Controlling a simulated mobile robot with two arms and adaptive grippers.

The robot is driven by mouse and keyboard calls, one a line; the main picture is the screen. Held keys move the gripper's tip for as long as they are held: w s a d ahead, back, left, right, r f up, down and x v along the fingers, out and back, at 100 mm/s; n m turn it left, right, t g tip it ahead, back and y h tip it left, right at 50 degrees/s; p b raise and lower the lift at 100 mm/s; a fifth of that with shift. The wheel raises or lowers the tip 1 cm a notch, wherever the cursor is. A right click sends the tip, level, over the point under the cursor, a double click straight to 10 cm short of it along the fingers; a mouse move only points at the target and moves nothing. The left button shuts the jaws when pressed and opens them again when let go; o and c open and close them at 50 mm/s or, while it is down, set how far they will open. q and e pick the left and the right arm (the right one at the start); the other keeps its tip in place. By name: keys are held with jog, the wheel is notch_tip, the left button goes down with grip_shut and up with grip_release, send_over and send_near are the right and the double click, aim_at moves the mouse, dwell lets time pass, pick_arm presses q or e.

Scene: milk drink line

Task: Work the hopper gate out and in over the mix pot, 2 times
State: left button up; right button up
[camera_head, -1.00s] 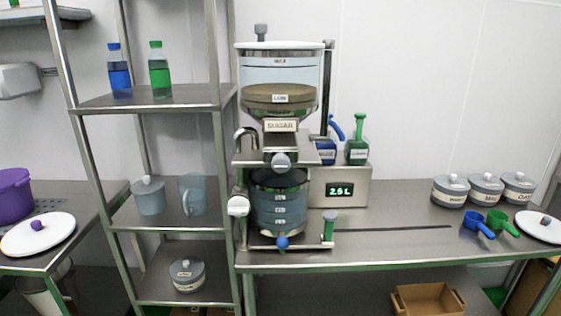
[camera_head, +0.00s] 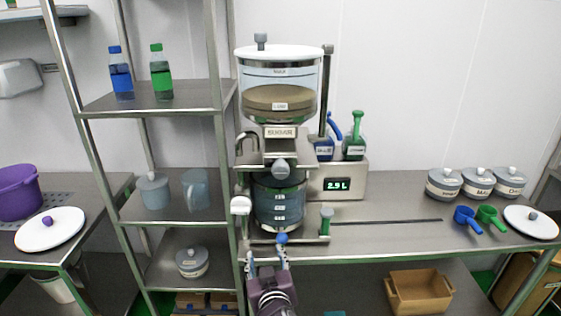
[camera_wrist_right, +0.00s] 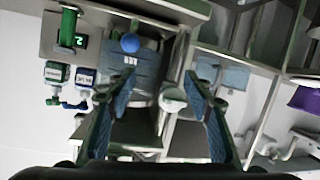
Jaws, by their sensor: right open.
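The hopper (camera_head: 284,95) of brown powder stands over the stand, its label plate below. The gate shows as a steel plate (camera_head: 276,150) with a round grey knob (camera_head: 281,169) at its front, directly above the mix pot (camera_head: 278,205). The pot is a clear, blue-grey marked vessel; it also shows in the right wrist view (camera_wrist_right: 133,68). My right gripper (camera_head: 268,252) is open and empty, low in front of the pot near the blue knob (camera_head: 282,238), apart from the gate knob. My left gripper is out of view.
A display box (camera_head: 338,182) is behind. Steel shelving (camera_head: 160,209) stands close on the left. The counter (camera_head: 385,238) to the right has bare room.

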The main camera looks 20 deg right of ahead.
aim_at(281, 172)
jog(key=s+d+r+m+t+h+p, duration=0.1)
jog(key=d+r+m, duration=0.1)
jog(key=r, duration=0.9)
jog(key=s+d+r+m+t+h+p, duration=0.1)
jog(key=r+m+t, duration=0.1)
jog(key=r, duration=0.8)
jog(key=shift+h, duration=0.4)
jog(key=x, duration=0.2)
jog(key=p+x, duration=0.1)
jog(key=x, duration=0.2)
jog(key=p+x, duration=0.1)
jog(key=x, duration=0.1)
jog(key=shift+w+d+r, duration=0.25)
jog(key=shift+d+r, duration=0.05)
jog(key=shift+d, duration=0.05)
jog(key=shift+c, duration=0.6)
grip_shut()
jog(key=shift+f, duration=0.1)
